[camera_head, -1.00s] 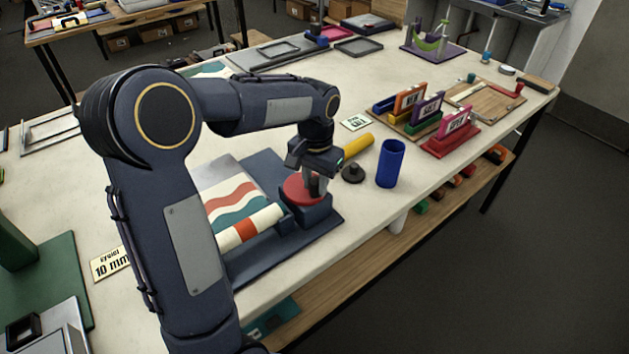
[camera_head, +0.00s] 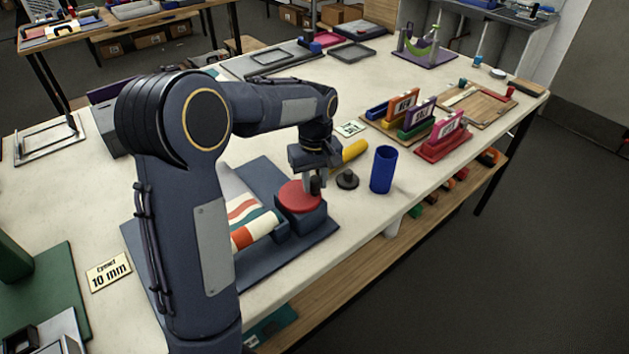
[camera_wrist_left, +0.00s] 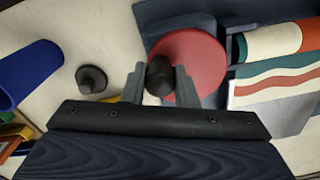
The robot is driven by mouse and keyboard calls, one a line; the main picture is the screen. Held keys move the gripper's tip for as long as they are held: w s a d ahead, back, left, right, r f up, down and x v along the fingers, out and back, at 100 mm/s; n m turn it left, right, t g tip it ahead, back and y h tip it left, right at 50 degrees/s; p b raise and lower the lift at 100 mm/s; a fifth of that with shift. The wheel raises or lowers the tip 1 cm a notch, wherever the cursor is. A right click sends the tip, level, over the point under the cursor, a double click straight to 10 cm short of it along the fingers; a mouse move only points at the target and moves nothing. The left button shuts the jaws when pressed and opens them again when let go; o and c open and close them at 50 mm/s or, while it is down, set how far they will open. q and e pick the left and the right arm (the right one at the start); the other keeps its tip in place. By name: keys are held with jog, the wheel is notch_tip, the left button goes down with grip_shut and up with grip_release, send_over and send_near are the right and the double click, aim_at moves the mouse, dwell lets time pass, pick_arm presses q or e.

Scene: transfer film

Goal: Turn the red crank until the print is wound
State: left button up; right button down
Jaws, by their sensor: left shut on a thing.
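The red crank (camera_head: 297,198) is a round red disc on a dark blue block of the winding stand (camera_head: 312,238). Its dark knob shows between my fingers in the left wrist view (camera_wrist_left: 160,76), near the disc's edge. My left gripper (camera_head: 314,184) is shut on this knob from above. The striped print (camera_head: 240,210) in cream, red and teal lies on the stand, with its end around a roller (camera_head: 252,232) beside the crank. My arm hides part of the print and stand. My right gripper is in neither view.
Coloured racks (camera_head: 442,148) are farther right. A "10 mm" card (camera_head: 108,272) lies left. The table's front edge is close to the stand.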

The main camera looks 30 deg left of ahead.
pick_arm(q)
jog(key=n, duration=0.2)
jog(key=w+a+n+p, duration=0.1)
jog(key=n, duration=0.2)
jog(key=shift+w+a, duration=0.1)
jog(key=shift+a, duration=0.05)
jog(key=shift+n, duration=0.4)
jog(key=o, duration=1)
jog(key=shift+r+b, duration=0.35)
jog(key=shift+r, duration=3.6)
